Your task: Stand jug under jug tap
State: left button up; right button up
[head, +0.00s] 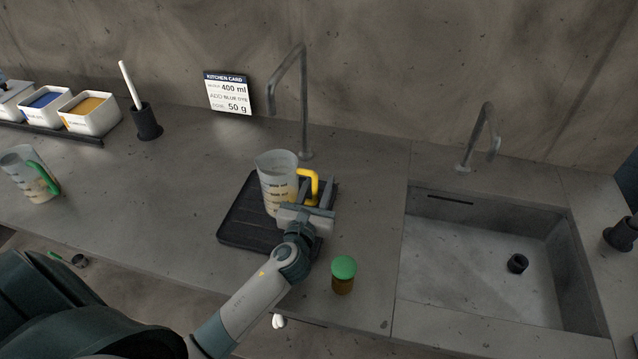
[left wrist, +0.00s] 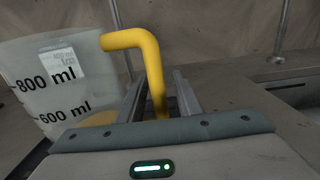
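A clear measuring jug (head: 275,183) with a yellow handle (head: 312,174) stands upright on a black ribbed mat (head: 238,228). The tall jug tap (head: 303,100) rises behind the mat, and its spout end hangs above the jug in the head view. My left gripper (head: 316,190) is at the handle side. In the left wrist view its fingers (left wrist: 160,98) stand on either side of the yellow handle (left wrist: 150,62), apart, with narrow gaps showing. The jug's marks (left wrist: 45,90) face this camera. My right gripper is not in view.
A brown jar with a green lid (head: 343,275) stands right of my left arm. A sink (head: 470,250) with its own tap (head: 482,135) is at right. A green-handled jug (head: 28,175), dye trays (head: 90,112) and a black holder (head: 146,122) stand at left. A card (head: 228,93) leans at the wall.

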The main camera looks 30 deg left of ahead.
pick_arm(q)
jog(key=shift+r, duration=0.1)
jog(key=shift+s+d, duration=0.1)
jog(key=shift+s, duration=0.45)
jog(key=b+v, duration=0.2)
jog(key=v, duration=0.9)
